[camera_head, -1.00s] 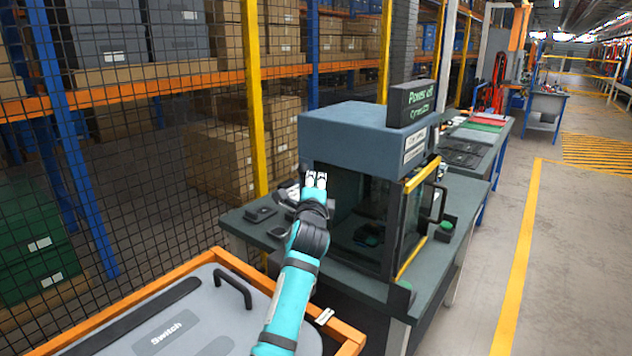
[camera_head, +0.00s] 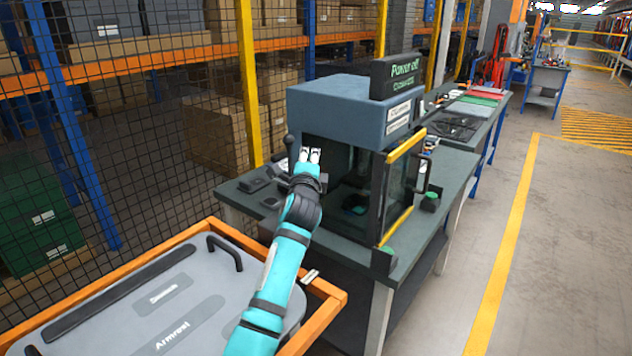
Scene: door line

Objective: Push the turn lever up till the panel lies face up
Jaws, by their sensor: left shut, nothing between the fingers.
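A dark lever with a round black knob (camera_head: 288,141) stands near upright at the left side of the blue-grey machine (camera_head: 335,105); I take it for the turn lever. My left gripper (camera_head: 309,155), with white fingertips, is shut and empty just right of the knob, in front of the machine's left edge. I cannot tell if it touches the lever. The lever's lower end is partly hidden by my wrist. Inside the machine's dark opening lies a small teal part (camera_head: 354,209). I cannot make out which way a panel in there faces. My right gripper is out of view.
The machine's glazed, yellow-edged door (camera_head: 400,190) stands at right. Small black boxes (camera_head: 252,182) sit on the table's left end. A mesh fence is behind.

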